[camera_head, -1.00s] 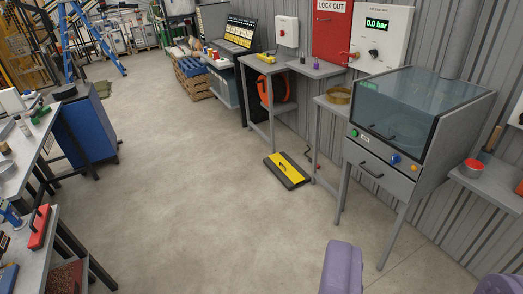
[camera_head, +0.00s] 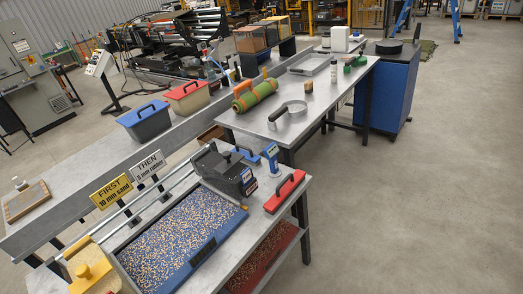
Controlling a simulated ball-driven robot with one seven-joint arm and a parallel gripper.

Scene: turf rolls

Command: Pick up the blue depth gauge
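A blue handheld device with a pale face (camera_head: 270,158), which looks like the depth gauge, stands on the near grey bench (camera_head: 245,262). It is at the bench's far right part, just right of a dark boxy machine (camera_head: 228,172) and behind a red-handled block (camera_head: 285,192). It looks upright and slightly tilted; its base is partly unclear at this size. A smaller blue part (camera_head: 239,153) shows just behind the dark machine. My gripper is not visible in this view, so its fingers and anything in them cannot be seen.
A blue-framed tray of speckled granules (camera_head: 203,252) fills the bench front. Two signs (camera_head: 112,191) stand left. Lidded bins (camera_head: 146,122) stand behind. A farther table (camera_head: 310,120) holds a green-orange roll (camera_head: 256,95) and a metal ring (camera_head: 291,111). Open floor (camera_head: 430,180) lies right.

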